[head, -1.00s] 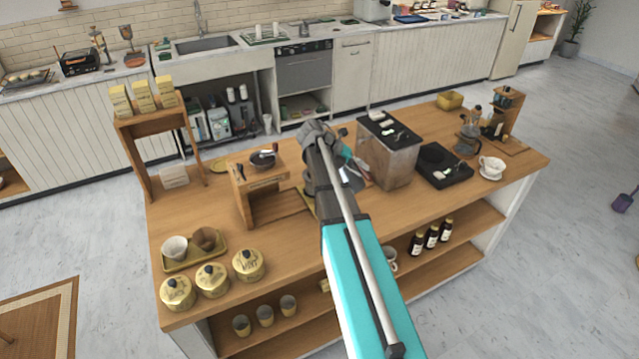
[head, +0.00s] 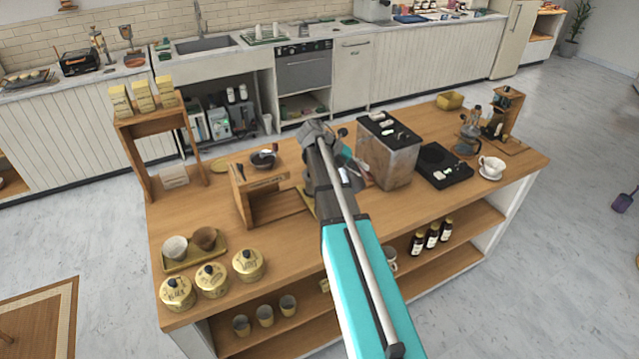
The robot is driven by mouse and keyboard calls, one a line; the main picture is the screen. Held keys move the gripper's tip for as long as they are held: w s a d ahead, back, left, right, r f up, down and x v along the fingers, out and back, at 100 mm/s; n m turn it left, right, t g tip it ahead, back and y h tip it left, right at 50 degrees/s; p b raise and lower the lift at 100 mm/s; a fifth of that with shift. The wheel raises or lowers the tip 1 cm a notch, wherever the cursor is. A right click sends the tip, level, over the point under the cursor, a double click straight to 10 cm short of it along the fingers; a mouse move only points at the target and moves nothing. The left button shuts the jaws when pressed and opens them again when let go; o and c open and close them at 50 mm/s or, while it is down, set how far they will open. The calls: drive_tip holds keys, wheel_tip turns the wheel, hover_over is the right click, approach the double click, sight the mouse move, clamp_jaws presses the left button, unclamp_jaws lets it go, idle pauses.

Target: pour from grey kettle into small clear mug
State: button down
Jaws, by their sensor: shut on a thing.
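My arm reaches over the wooden cart top from the bottom of the head view. My gripper (head: 350,172) is at the middle of the cart, left of the brown-sided machine, and is mostly hidden behind my own arm. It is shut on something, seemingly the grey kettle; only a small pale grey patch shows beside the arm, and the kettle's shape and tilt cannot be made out. The small clear mug cannot be made out; the area behind my arm is hidden.
The brown-sided machine (head: 387,155) stands close right of my gripper. A wooden stand (head: 262,185) with a dark bowl is to the left. A black scale (head: 443,166), a glass carafe (head: 467,140) and a white cup (head: 492,167) are farther right. Yellow canisters (head: 211,279) line the front left.

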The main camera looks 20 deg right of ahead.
drive_tip(key=shift+f, duration=0.15)
idle(0.3)
drive_tip(key=shift+s+d+f+t+y+b, duration=0.15)
drive_tip(key=shift+s+f+t+b, duration=0.1)
drive_tip(key=shift+f, duration=0.2)
drive_tip(key=shift+s+f+t+y+b, duration=0.15)
drive_tip(key=shift+f+t, duration=0.1)
drive_tip(key=shift+f, duration=0.15)
drive_tip(key=shift+w+r+g+p, duration=0.2)
drive_tip(key=shift+r+g, duration=0.05)
drive_tip(key=shift+r, duration=0.25)
drive_tip(key=shift+w+r+g+p, duration=0.15)
drive_tip(key=shift+w+r+g, duration=0.1)
drive_tip(key=shift+r, duration=0.2)
idle(1.3)
drive_tip(key=shift+w+a+r+h, duration=0.1)
drive_tip(key=shift+a+r+h, duration=0.1)
drive_tip(key=shift+r+h, duration=0.3)
drive_tip(key=shift+f, duration=0.2)
idle(2.1)
drive_tip(key=shift+s+d+f+t+y, duration=0.1)
drive_tip(key=shift+s+f+t+y, duration=0.1)
drive_tip(key=shift+f, duration=0.2)
drive_tip(key=shift+s+d+f+t+y, duration=0.1)
drive_tip(key=shift+s+f, duration=0.05)
drive_tip(key=shift+f, duration=0.25)
drive_tip(key=shift+w+a+r, duration=0.1)
drive_tip(key=shift+w+r, duration=0.05)
drive_tip(key=shift+r, duration=0.25)
idle(0.4)
